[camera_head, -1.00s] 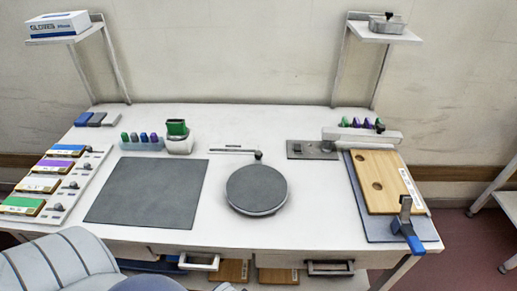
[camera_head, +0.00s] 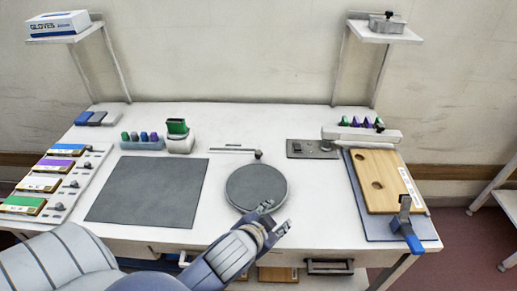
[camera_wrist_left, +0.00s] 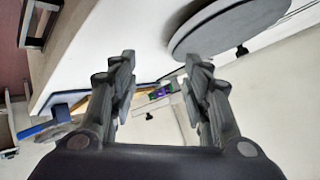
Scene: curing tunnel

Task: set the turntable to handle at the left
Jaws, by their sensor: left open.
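The turntable (camera_head: 255,186) is a round dark grey disc in the middle of the white table. A small dark knob, seemingly its handle (camera_head: 258,155), stands at its back edge. The disc (camera_wrist_left: 230,28) also shows at the upper right of the left wrist view, with a dark knob (camera_wrist_left: 242,50) beside its rim. My left gripper (camera_head: 277,215) is open and empty at the disc's front right edge and hides a bit of that rim. Its two fingers (camera_wrist_left: 160,57) stand apart in the wrist view. I cannot tell its height above the table. My right gripper is not in view.
A grey mat (camera_head: 148,190) lies left of the turntable. A wooden board (camera_head: 385,180) and a blue-handled clamp (camera_head: 406,225) are at the right. A grey plate (camera_head: 312,149) and a green-topped container (camera_head: 179,138) stand behind. The table between disc and board is clear.

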